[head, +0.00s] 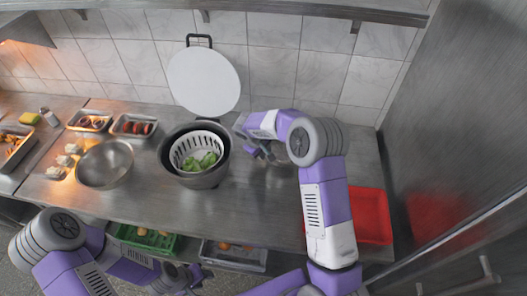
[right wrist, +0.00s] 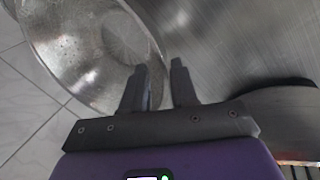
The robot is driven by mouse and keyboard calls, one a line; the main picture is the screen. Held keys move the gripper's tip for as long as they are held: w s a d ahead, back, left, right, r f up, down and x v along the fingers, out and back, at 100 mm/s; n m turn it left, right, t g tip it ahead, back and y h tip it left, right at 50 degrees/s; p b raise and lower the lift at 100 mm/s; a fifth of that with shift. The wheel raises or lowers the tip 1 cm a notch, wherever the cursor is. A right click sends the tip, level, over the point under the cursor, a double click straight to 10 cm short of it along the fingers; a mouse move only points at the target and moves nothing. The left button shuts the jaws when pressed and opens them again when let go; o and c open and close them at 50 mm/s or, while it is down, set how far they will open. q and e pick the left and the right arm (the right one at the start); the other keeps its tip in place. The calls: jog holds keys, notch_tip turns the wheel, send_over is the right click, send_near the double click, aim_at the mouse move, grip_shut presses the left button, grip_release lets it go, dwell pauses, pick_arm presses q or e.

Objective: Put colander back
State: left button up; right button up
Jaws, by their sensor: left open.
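A shiny metal bowl-shaped colander (right wrist: 85,45), its surface looking speckled, fills the upper left of the right wrist view. In the head view it (head: 279,158) is mostly hidden behind my right arm. My right gripper (right wrist: 161,75) is open, its two fingers apart at the colander's rim. The rim runs close to the gap between them; I cannot tell whether they touch it. In the head view the right gripper (head: 260,151) is over the counter, right of the dark pot. My left gripper (head: 187,280) is open and empty, low in front of the counter.
A dark pot (head: 166,163) holds a white basket (head: 184,146) with green leaves. A round white lid (head: 203,82) leans on the tiles. A steel bowl (head: 105,165) and food trays (head: 133,125) stand left. A red tray (head: 371,215) lies right. Green (head: 146,240) and grey crates (head: 233,257) are below.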

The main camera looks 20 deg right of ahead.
jog(key=v, duration=1.2)
jog(key=shift+r, duration=0.2)
